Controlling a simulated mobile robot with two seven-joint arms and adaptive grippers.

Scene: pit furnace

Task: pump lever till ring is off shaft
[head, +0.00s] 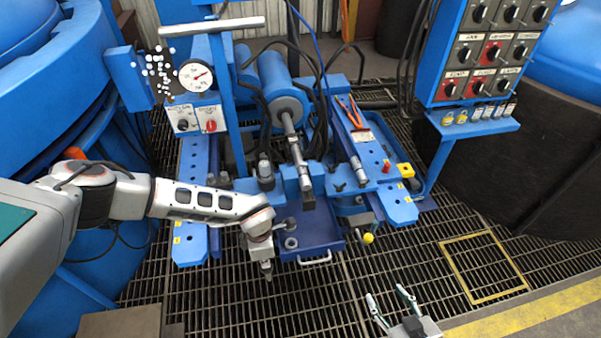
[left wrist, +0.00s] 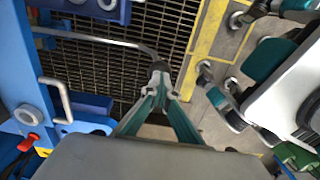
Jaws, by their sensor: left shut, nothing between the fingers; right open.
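My left gripper (head: 266,272) points down just left of the blue tray's front, over the floor grating. In the left wrist view its fingers (left wrist: 160,78) meet at the tips with nothing between them. A bent grey rod (left wrist: 100,38), which looks like the lever, runs from the bench and ends close to or behind these tips; contact is unclear. In the head view my arm hides most of it. The shaft (head: 292,135) extends from the blue cylinder (head: 287,97) towards me. I cannot clearly make out the ring on it. My right gripper (head: 394,306) is open and empty at the lower right.
The blue tray (head: 328,228) with a white handle (head: 315,259) stands out at the bench front. A yellow knob (head: 368,238) is right of it. A gauge (head: 196,75) and control panel (head: 487,52) stand behind. The grating ahead of the bench is clear.

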